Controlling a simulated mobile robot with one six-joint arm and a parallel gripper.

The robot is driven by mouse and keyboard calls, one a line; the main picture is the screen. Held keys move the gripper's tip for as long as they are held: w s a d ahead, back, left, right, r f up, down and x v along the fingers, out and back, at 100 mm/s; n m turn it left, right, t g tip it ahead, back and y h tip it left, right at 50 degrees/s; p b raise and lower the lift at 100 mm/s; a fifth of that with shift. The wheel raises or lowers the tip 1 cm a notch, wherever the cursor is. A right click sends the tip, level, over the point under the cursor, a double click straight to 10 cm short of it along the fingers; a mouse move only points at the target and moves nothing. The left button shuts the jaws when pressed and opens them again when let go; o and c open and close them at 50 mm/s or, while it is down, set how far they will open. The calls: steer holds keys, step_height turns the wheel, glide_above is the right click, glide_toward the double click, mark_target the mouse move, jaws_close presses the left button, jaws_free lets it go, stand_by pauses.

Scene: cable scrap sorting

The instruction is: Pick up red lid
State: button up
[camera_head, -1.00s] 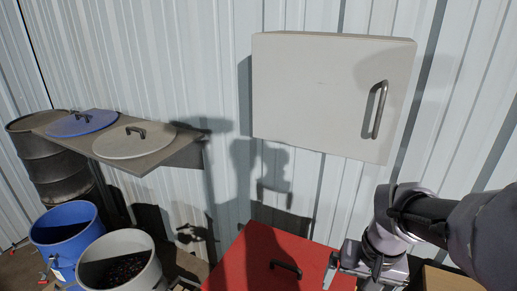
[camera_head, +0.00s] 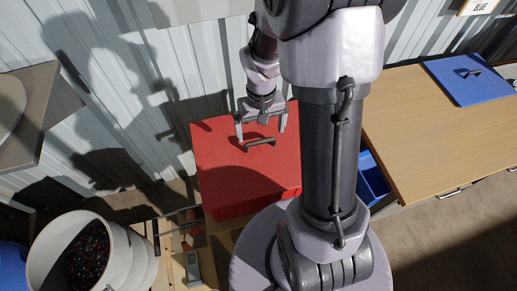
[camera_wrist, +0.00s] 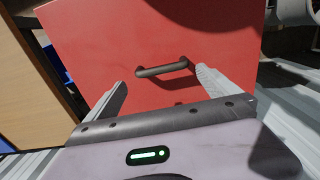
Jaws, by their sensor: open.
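The red lid (camera_head: 222,150) is a flat square panel with a dark bar handle (camera_head: 258,144) in its middle. It lies on top of a red box below my arm. My gripper (camera_head: 261,132) is open above the lid, with its two fingers spread on either side of the handle in the head view. In the wrist view the red lid (camera_wrist: 100,60) fills most of the picture. Its handle (camera_wrist: 165,69) lies ahead of and between the open fingertips (camera_wrist: 162,77). The fingers hold nothing. I cannot tell how much height remains between fingertips and handle.
A wooden table (camera_head: 440,130) with a blue square lid (camera_head: 470,78) stands at the right. A blue bin (camera_head: 372,180) sits beside it. A white bucket (camera_head: 45,250) with dark granules is at lower left, near a grey shelf (camera_head: 45,110). The corrugated wall stands close behind the red box.

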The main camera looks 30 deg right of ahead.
mark_target(260, 141)
step_height(260, 141, down, 5)
steer(key=shift+a+r+b, duration=0.1)
steer(key=shift+a+b, duration=0.05)
steer(key=shift+b, duration=0.65)
steer(key=shift+f, duration=0.45)
steer(key=shift+r, duration=0.1)
steer(key=shift+c, duration=0.7)
steer(key=c, duration=1.7)
